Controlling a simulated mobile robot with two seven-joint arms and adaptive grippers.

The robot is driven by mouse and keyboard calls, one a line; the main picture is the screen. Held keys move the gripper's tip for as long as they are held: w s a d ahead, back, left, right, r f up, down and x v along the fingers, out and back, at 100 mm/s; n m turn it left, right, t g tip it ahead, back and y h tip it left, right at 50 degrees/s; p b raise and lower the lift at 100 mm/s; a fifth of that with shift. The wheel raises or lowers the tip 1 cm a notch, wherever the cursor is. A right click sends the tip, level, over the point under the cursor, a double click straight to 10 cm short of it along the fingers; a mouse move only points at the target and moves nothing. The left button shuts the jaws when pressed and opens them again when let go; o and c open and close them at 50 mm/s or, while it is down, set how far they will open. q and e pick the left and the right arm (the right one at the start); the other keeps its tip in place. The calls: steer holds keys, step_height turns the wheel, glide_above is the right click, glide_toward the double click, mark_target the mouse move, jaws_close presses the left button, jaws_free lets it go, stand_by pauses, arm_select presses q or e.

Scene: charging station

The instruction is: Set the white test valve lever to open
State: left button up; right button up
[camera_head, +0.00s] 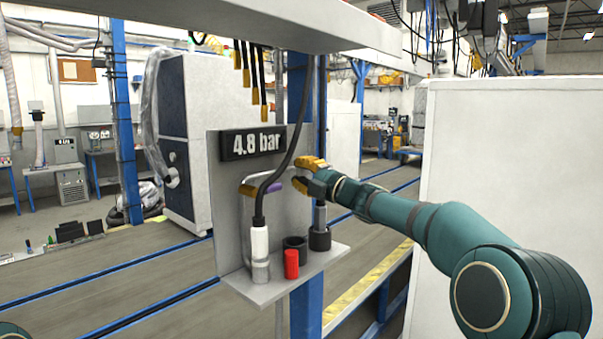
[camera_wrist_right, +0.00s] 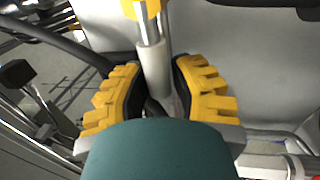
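The grey test panel (camera_head: 225,215) carries a display (camera_head: 253,143) reading 4.8 bar. My right gripper (camera_head: 304,175) is at the panel's right side, below the display, with its yellow fingers apart. In the right wrist view, a pale post (camera_wrist_right: 156,70) with a yellow upper part (camera_wrist_right: 141,9) stands between the open fingers (camera_wrist_right: 157,90); I cannot tell whether they touch it. It may be the white valve lever, but I cannot make out its setting. A purple piece (camera_head: 274,187) shows on the panel left of the gripper. My left gripper is out of view.
A white connector (camera_head: 260,243) with a black hose stands on the shelf (camera_head: 262,291) below the panel. A blue post (camera_head: 306,305) is behind; a large white cabinet (camera_head: 515,165) stands right of my arm.

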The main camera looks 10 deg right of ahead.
steer(key=o, duration=0.3)
steer(key=v, duration=1.2)
steer(key=shift+d+f, duration=0.1)
